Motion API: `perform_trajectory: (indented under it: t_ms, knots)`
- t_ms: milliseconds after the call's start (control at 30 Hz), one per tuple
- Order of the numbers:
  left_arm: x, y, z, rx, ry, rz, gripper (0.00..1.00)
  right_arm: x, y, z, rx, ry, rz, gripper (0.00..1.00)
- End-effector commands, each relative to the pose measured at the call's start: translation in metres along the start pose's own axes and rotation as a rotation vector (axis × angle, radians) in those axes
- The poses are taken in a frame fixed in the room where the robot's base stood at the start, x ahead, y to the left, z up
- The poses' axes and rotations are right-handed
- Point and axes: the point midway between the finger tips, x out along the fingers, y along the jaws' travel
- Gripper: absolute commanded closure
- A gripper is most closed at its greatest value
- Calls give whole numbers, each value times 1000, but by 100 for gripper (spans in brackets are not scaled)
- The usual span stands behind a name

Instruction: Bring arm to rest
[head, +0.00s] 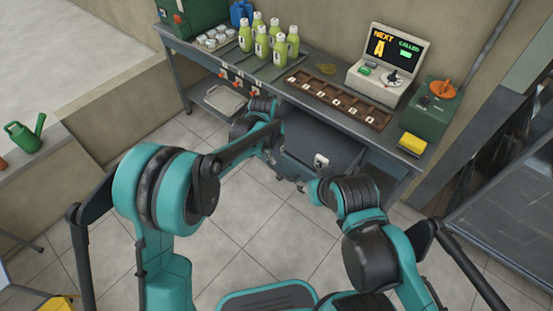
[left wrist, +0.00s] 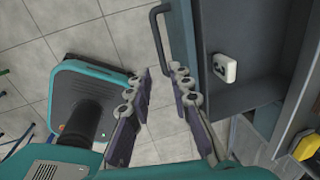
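My left gripper (head: 273,157) is in front of the counter, beside the open drawer (head: 298,178).
A watering can (head: 25,135) stands at left. Tiled floor before the counter is clear.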

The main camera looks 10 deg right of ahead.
Motion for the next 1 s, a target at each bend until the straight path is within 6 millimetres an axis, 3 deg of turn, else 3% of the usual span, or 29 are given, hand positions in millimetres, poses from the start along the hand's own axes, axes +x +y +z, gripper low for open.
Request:
perform_trajectory:
  t_ms: [600, 767, 1000]
  knots:
    - [-8, 4, 3, -33, -5, -5, 80, 0, 0, 0, 0, 0, 0, 60]
    - [-52, 32, 21, -270, -37, -44, 80, 0, 0, 0, 0, 0, 0, 60]
    - [-141, 117, 44, -894, -90, -175, 80, 0, 0, 0, 0, 0, 0, 60]
